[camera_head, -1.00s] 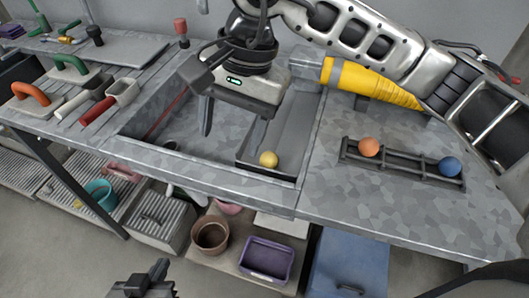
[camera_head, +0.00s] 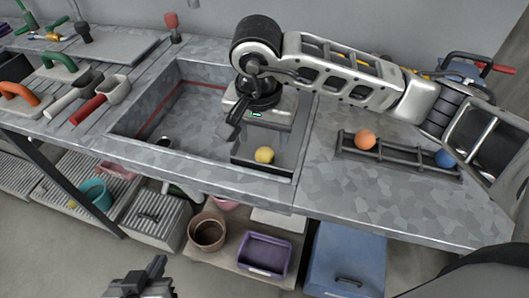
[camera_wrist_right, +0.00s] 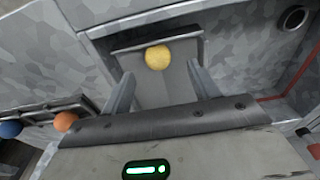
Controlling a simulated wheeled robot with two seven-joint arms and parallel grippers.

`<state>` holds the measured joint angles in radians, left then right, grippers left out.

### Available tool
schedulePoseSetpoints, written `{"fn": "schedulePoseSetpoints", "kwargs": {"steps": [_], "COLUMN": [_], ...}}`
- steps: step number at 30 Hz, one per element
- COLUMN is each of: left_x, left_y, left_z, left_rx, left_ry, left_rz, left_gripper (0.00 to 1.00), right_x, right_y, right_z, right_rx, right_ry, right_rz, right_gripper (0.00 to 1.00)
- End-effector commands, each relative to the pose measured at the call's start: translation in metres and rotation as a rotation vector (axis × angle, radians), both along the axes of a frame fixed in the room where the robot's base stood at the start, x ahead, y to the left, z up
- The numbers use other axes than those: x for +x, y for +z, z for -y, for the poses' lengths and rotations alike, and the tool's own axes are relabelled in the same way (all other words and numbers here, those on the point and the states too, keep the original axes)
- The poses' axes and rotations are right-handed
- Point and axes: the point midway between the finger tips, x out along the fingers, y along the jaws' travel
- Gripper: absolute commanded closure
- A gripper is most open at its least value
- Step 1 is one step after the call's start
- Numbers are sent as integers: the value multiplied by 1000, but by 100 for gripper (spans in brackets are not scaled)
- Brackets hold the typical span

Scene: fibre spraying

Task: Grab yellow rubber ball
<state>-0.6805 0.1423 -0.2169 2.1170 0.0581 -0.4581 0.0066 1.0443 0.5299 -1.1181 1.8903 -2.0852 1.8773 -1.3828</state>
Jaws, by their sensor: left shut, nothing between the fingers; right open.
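The yellow rubber ball (camera_head: 264,155) sits in a dark tray (camera_head: 262,169) at the right end of the sunken basin. It also shows in the right wrist view (camera_wrist_right: 158,57), just beyond and between the fingertips. My right gripper (camera_head: 260,138) reaches down into the basin just behind the ball, with its fingers mostly hidden in the head view. In the right wrist view my right gripper (camera_wrist_right: 160,88) is open and empty, a finger on each side of the tray. My left gripper (camera_head: 142,276) is shut and empty, low in front of the bench.
A black rack (camera_head: 400,160) holds an orange ball (camera_head: 365,139) and a blue ball (camera_head: 446,158) on the right of the bench. Trowels and floats (camera_head: 88,111) lie at the left. The basin walls (camera_head: 165,90) surround the right gripper.

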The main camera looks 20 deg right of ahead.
Motion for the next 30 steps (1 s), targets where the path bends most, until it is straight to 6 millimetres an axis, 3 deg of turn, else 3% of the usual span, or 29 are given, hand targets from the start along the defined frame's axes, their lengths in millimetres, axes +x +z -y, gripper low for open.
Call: {"fn": "schedulePoseSetpoints", "kwargs": {"steps": [9, 17, 22, 30], "left_x": [-1, 1, 1, 1], "left_y": [3, 4, 4, 4], "left_z": [-2, -2, -2, -2], "left_rx": [15, 16, 16, 16], "left_ry": [-3, -4, -4, -4], "left_rz": [-4, -1, -1, -1], "left_gripper": [100, 100, 100, 100], "right_x": [0, 0, 0, 0], "right_y": [-42, -45, -45, -44], "right_z": [3, 3, 3, 3], "right_rx": [-1, 0, 1, 1], "right_ry": [-1, 1, 0, 0], "right_rz": [-4, -1, -1, -1], "right_gripper": [39, 39, 84, 90]}}
